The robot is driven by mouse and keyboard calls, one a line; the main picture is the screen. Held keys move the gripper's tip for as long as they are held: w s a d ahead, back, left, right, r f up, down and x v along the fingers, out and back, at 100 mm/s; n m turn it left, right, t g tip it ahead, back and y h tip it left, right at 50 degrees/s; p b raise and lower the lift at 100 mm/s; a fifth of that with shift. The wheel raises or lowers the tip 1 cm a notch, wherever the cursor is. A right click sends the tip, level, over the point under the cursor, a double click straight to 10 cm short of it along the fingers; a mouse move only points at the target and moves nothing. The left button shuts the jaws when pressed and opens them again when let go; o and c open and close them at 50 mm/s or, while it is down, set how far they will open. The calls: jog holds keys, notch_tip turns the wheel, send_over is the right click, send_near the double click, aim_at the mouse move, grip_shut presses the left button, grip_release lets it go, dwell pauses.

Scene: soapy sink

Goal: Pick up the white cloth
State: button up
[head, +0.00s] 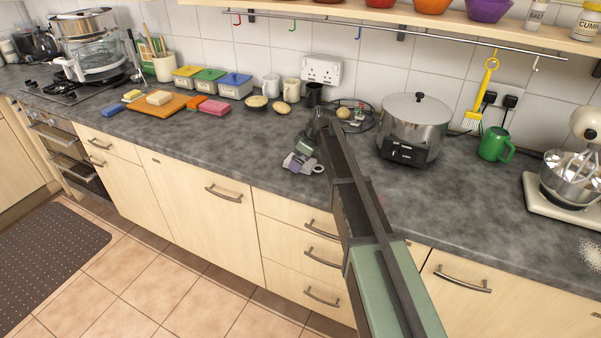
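I cannot make out a white cloth anywhere in the head view. My arm reaches up from the bottom edge over the counter, and my gripper (306,146) is at its far end, low over the worktop. The gripper is small and partly hidden by my own arm, so I cannot tell whether its fingers are open or shut. A small purple and white item (298,163), perhaps a mug on its side, lies just in front of the gripper; I cannot tell whether they touch. My arm hides part of the counter behind it.
A steel cooker (413,127) stands right of my arm, with a green mug (495,145) and stand mixer (571,178) beyond. A round dark tray (365,118) is behind. Left are mugs, lidded tubs and an orange board (147,107). A shelf and rail hang above.

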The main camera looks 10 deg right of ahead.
jog(key=shift+a+f, duration=0.1)
jog(key=shift+f, duration=0.25)
jog(key=shift+w, duration=0.1)
jog(key=shift+f, duration=0.2)
jog(key=c, duration=1.1)
jog(key=shift+r, duration=0.15)
notch_tip(320, 180, up, 20)
jog(key=p, duration=2)
